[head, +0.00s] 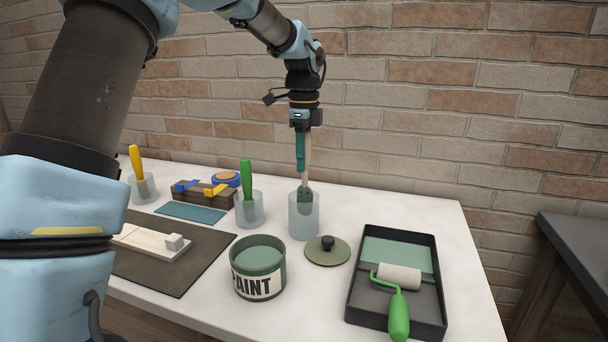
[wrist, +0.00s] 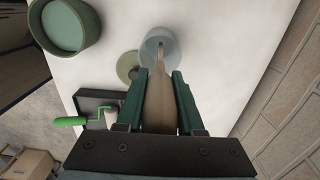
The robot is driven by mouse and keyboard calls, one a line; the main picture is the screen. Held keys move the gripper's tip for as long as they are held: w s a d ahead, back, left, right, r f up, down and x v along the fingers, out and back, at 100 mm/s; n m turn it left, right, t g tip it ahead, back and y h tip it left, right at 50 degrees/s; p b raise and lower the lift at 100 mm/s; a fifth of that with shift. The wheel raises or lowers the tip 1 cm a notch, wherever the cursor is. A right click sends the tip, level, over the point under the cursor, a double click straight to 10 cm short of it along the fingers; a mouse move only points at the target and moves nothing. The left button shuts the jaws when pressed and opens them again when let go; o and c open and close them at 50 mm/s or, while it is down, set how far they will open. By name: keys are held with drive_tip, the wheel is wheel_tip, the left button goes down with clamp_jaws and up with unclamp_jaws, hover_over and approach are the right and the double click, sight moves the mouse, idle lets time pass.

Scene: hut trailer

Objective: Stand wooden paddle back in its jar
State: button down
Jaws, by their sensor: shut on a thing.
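The wooden paddle (head: 307,158) is upright in my gripper (head: 303,165), which is shut on its upper part. The paddle's lower end is green and shows at the mouth of a clear jar (head: 304,222). In the wrist view the paddle (wrist: 159,98) lies between the two green fingers of my gripper (wrist: 160,80). There its far end overlaps the jar (wrist: 160,46). How deep the end sits in the jar is hard to tell.
A paint can (head: 258,270) and a round lid (head: 327,250) stand in front of the jar. A roller tray (head: 437,300) is at right. Another jar (head: 250,212) with a green-handled tool stands close at left. A dark mat (head: 190,262) lies further left.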

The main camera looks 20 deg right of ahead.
sight(303, 184)
drive_tip(key=shift+a+f+p, duration=0.1)
drive_tip(key=shift+f+p, duration=0.25)
drive_tip(key=shift+f, duration=2)
drive_tip(key=shift+f, duration=0.1)
drive_tip(key=c, duration=0.5)
unclamp_jaws()
drive_tip(key=shift+c, duration=0.2)
